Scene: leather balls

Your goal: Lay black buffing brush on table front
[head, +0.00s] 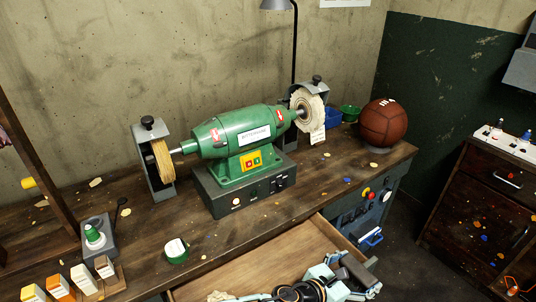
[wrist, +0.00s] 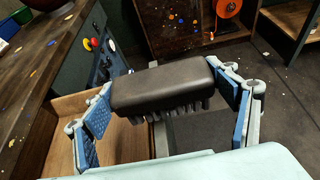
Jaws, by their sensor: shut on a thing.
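The black buffing brush (wrist: 163,86) sits between the two blue-padded fingers of my gripper (wrist: 168,102) in the wrist view. Its smooth dark back faces up and its short bristles point down. In the head view my gripper (head: 343,276) is at the bottom, beside and above the open drawer, with the dark brush (head: 358,270) at its end. The brush looks clear of any surface. The wooden table (head: 225,232) stands behind it, and its front strip in front of the green grinder is mostly bare.
The open drawer (head: 240,262) juts out below the table front. The green buffing machine (head: 240,135) stands mid-table, with a brown leather ball (head: 383,122) at the right end. A dark cabinet (head: 490,190) stands at right.

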